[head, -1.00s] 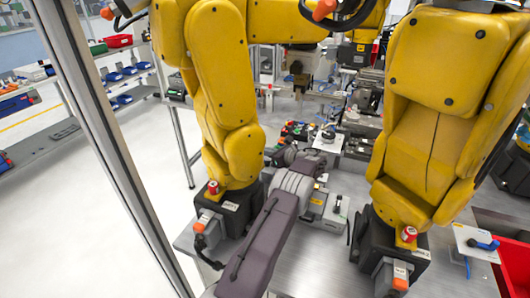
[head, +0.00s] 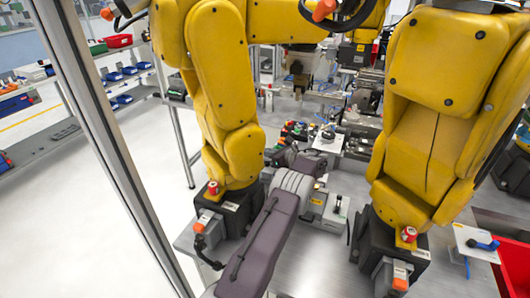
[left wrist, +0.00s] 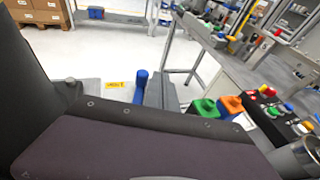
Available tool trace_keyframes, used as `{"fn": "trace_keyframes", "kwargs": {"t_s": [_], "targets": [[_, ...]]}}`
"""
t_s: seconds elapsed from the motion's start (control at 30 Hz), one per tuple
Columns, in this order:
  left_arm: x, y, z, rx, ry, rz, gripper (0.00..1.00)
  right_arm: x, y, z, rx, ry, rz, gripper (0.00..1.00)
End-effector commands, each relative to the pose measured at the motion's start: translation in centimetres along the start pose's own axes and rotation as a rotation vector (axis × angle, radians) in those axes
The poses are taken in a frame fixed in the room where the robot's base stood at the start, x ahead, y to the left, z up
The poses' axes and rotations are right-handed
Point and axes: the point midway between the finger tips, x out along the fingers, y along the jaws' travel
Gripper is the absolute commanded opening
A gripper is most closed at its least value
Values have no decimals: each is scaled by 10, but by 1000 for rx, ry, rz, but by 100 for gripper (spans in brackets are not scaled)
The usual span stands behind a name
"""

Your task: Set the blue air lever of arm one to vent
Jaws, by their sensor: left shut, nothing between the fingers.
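A blue lever handle (left wrist: 141,86) stands upright in the left wrist view, beside a grey block. A yellow label (left wrist: 115,84) lies just left of it and seems to read "ARM 1". The lever's foot is partly hidden behind my dark, purple-padded arm or gripper part across the lower view. In the head view I cannot make out this lever. My left gripper (head: 284,156) appears as a small dark shape beyond my grey wrist, beside the left yellow arm. It is shut and empty, apart from the lever as far as I can see. My right gripper is not in view.
The left yellow arm (head: 222,90) and right yellow arm (head: 430,120) stand close on both sides. Another blue lever (head: 484,244) sits on a white plate at right. Green and orange caps (left wrist: 230,104) and a button panel (left wrist: 280,115) are right of the labelled lever.

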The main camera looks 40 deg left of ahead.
Motion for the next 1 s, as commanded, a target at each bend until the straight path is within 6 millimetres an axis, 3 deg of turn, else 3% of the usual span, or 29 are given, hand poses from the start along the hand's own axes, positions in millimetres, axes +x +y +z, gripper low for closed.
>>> {"fn": "trace_keyframes", "kwargs": {"t_s": [0.67,1.0], "targets": [[-15,6,-3,-1,-1,-1,0,-3,0,0,0,0,0,34],[-79,6,-4,0,0,-4,0,2,0,0,0,0,0,34]]}}
